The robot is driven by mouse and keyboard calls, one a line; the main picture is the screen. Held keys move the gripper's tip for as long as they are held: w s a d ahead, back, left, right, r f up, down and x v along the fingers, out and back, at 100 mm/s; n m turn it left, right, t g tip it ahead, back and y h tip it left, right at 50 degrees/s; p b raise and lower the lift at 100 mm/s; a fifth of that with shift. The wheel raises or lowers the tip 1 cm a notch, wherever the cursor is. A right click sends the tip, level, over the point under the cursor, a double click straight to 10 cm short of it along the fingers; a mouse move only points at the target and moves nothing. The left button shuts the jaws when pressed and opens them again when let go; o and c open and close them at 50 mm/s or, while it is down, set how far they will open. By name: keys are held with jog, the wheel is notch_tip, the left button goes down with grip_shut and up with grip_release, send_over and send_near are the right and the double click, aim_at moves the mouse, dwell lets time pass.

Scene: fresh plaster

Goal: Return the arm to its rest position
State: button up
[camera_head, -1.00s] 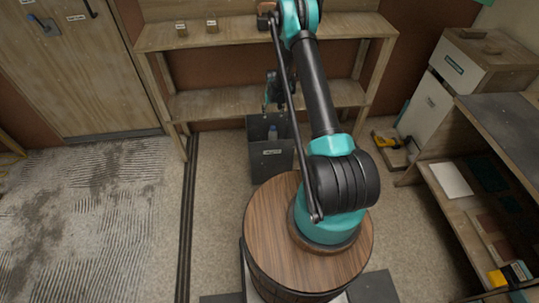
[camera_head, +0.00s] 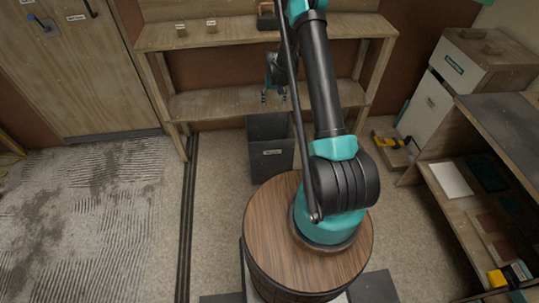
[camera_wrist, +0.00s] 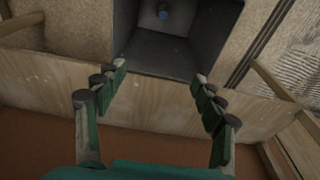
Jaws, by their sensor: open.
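My gripper (camera_head: 273,98) hangs from the arm in front of the wooden shelf unit, above and behind the dark grey bin's mouth. In the wrist view its two jointed fingers (camera_wrist: 161,70) are spread wide with nothing between them. The dark bin (camera_head: 271,163) stands on the floor behind my round wooden base top. It also shows in the wrist view (camera_wrist: 165,53), beyond the fingertips.
The wooden shelf unit (camera_head: 225,103) stands close behind my gripper, with small blocks (camera_head: 211,25) on its top board. A workbench (camera_head: 510,125) and a yellow tool (camera_head: 385,140) are at the right. A door (camera_head: 80,85) is at the left. Open floor lies at left.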

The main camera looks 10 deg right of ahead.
jog(key=shift+s+r, duration=0.15)
jog(key=shift+r, duration=0.85)
jog(key=shift+r, duration=0.1)
